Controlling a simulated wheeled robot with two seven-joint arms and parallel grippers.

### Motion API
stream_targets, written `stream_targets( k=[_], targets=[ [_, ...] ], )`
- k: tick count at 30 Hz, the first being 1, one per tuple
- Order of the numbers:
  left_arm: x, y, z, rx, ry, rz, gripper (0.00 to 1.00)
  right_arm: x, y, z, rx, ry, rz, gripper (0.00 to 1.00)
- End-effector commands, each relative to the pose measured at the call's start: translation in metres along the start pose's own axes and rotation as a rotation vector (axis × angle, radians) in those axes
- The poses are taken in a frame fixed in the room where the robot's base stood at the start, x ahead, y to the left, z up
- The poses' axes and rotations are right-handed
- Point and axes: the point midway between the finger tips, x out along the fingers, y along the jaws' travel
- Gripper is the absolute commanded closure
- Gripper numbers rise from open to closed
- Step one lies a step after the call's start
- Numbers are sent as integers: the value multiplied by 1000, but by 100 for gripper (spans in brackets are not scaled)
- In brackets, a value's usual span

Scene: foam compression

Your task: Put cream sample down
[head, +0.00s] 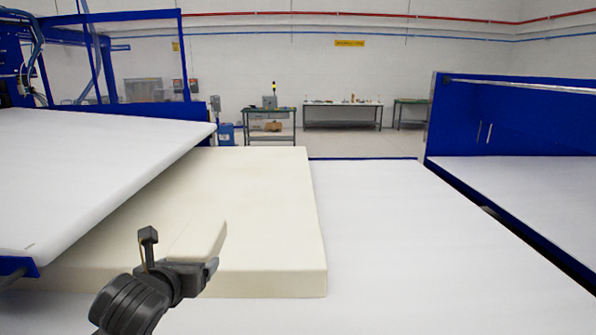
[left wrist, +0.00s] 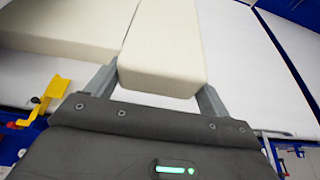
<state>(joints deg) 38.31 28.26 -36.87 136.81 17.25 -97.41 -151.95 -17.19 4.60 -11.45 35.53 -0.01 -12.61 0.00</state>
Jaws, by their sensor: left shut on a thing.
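The cream sample (head: 205,238) is a small cream foam block. My left gripper (head: 185,268) is shut on it near its close end, with one finger on each side. In the left wrist view the sample (left wrist: 165,50) sits between the two fingers of the left gripper (left wrist: 160,82). In the head view it overlaps a large cream foam slab (head: 270,220) of the same colour. I cannot tell whether the sample touches the slab. My right gripper is not in view.
The slab lies on a white table surface (head: 400,230), partly under a raised white panel (head: 80,160) at left. Bare table lies right of the slab. A blue-framed machine (head: 500,120) stands at right. Workbenches (head: 342,112) stand by the back wall.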

Motion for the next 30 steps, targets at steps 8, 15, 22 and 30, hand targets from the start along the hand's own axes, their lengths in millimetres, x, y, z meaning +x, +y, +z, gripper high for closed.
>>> stream_targets(
  k=[8,15,22,30],
  targets=[
    [17,0,-40,0,1,0,44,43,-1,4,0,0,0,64],
    [36,0,-87,0,0,1,44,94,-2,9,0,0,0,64],
    [50,0,-119,0,0,1,44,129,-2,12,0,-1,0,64],
    [52,1,-125,0,0,1,44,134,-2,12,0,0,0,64]
  ],
)
